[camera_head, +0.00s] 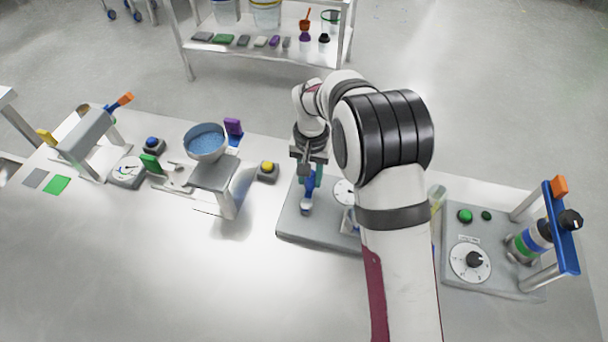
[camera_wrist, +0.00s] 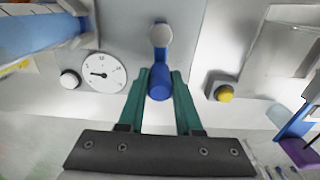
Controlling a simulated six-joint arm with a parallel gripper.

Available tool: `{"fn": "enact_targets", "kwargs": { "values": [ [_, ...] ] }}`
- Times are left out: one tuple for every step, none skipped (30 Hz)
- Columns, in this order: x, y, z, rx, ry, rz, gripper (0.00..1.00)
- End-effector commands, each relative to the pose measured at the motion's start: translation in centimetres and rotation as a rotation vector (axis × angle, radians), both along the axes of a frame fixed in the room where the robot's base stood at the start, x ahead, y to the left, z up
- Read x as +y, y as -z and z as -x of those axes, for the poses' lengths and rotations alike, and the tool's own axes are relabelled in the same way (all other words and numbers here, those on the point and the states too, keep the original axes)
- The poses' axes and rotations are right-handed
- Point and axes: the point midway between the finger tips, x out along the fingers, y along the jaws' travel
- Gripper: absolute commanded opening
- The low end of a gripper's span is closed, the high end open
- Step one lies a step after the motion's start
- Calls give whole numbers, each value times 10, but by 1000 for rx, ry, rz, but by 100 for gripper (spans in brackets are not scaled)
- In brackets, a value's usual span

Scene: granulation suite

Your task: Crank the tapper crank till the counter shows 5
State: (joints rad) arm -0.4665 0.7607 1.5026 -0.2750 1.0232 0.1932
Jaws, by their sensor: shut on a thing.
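The tapper crank (camera_head: 308,190) has a blue arm with a round silver hub, on a grey base plate (camera_head: 295,228). In the wrist view, the crank's blue handle (camera_wrist: 160,84) lies between the teal fingers of my gripper (camera_wrist: 160,92). My gripper (camera_head: 308,176) is shut on this handle; the hub (camera_wrist: 160,35) is at the far end of the arm. The white counter dial (camera_wrist: 104,72) is beside the crank, its dark needle pointing left; I cannot read the exact number. In the head view my arm partly hides the dial (camera_head: 343,191) and plate.
A yellow button box (camera_head: 268,170) and a stand with a blue-filled bowl (camera_head: 206,143) are left of the plate. Right of my arm is a panel (camera_head: 480,262) with a knob and a blue-topped frame. The front left table is clear.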

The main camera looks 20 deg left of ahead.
Motion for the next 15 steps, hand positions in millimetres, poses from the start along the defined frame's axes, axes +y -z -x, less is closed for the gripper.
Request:
{"fn": "enact_targets", "kwargs": {
  "values": [
    [-5,0,0,4,3,1,0],
    [-7,0,0,4,2,1,0],
    [-9,0,0,4,1,1,0],
    [-10,0,0,4,1,1,0],
    [-11,0,0,4,1,1,0],
    [-11,0,0,4,1,1,0],
    [-10,0,0,4,0,1,0],
    [-10,0,0,4,0,1,0],
    [-10,0,0,4,0,1,0],
    [-10,0,0,4,0,1,0],
    [-10,0,0,4,0,1,0],
    [-11,0,0,3,1,1,0],
    [-13,0,1,3,1,1,0],
    [-15,0,1,3,1,1,0],
    [-18,0,3,2,2,0,0]
  ]
}}
